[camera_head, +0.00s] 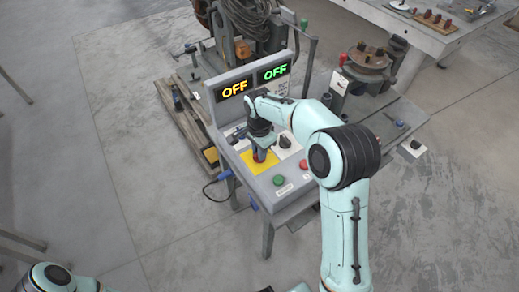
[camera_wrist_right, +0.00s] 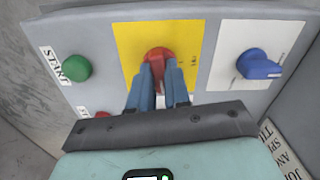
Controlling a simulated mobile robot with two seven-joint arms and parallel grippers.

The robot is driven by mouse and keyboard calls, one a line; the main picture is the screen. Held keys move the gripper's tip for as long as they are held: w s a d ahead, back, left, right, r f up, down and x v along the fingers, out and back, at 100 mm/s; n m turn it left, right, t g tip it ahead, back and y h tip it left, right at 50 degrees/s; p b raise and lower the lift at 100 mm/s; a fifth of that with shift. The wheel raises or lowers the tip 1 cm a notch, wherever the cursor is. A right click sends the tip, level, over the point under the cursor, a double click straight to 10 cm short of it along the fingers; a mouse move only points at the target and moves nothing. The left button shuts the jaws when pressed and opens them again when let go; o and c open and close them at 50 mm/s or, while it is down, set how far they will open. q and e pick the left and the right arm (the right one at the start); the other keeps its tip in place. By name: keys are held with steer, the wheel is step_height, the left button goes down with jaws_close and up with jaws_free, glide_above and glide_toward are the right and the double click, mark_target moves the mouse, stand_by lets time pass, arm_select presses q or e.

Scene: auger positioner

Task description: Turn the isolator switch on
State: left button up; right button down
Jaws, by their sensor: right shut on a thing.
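The isolator switch (camera_wrist_right: 158,54) is a red rotary knob on a yellow plate (camera_wrist_right: 129,40), on the sloping face of a grey control console (camera_head: 232,158). The yellow plate also shows in the head view (camera_head: 270,168). My right gripper (camera_wrist_right: 160,76) is shut on the red knob, with its blue-grey fingers on either side of the handle. In the head view my right gripper (camera_head: 261,150) points down onto the yellow plate and largely hides the knob. The knob's markings are mostly covered. My left gripper is out of view.
Two displays on the console read OFF, one orange (camera_head: 235,89) and one green (camera_head: 273,72). Close to the switch are a green START button (camera_wrist_right: 76,68), a red button (camera_wrist_right: 102,114) and a blue knob (camera_wrist_right: 260,66) on a white plate. Machinery and a pallet (camera_head: 190,128) stand behind.

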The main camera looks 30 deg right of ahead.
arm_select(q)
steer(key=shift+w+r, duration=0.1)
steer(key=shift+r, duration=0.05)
arm_select(e)
steer(key=shift+m, duration=0.8)
steer(key=c, duration=1.1)
jaws_free()
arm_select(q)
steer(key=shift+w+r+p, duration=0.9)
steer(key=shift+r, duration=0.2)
arm_select(e)
step_height(320, 180, up, 13)
steer(key=shift+r, duration=0.2)
